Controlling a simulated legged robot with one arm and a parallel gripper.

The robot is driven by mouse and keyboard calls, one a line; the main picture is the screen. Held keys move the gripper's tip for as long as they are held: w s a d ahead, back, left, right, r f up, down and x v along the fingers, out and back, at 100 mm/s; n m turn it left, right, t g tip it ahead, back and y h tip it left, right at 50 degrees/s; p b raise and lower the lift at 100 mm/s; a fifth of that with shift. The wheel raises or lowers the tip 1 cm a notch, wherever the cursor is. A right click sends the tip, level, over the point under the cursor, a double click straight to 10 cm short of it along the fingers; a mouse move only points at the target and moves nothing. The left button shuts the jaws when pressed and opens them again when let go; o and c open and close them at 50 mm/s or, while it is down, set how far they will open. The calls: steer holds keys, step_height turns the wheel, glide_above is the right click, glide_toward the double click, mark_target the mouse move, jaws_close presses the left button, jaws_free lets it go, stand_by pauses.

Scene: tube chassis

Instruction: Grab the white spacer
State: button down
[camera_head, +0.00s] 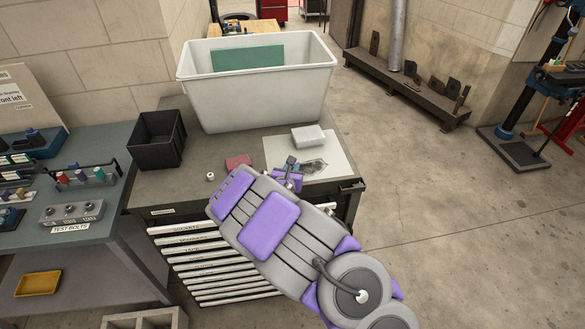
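A small white ring-like piece, which looks like the white spacer (210,176), rests on the grey top of the drawer cabinet near its front edge. It lies just left of my arm's purple and grey links. My gripper (291,164) is partly hidden behind my arm. Its dark end shows to the right of the spacer, above a pale sheet, apart from the spacer. It is too small to tell whether its fingers are open or shut.
The cabinet top (180,192) also bears a black bin (157,140), a large white tub (255,98), a reddish block (238,162), and a white box (308,136) on the pale sheet (335,158). A bench with test bolts (72,213) stands left. Open floor lies right.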

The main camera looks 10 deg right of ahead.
steer(key=shift+r, duration=0.55)
step_height(320, 180, up, 3)
steer(key=shift+s+a+f+p, duration=0.1)
steer(key=shift+s+p, duration=0.05)
steer(key=shift+p, duration=0.45)
steer(key=s+r+p, duration=0.1)
steer(key=s+p, duration=1.1)
steer(key=s, duration=0.3)
steer(key=shift+s+a+p, duration=0.3)
steer(key=shift+a+p, duration=0.1)
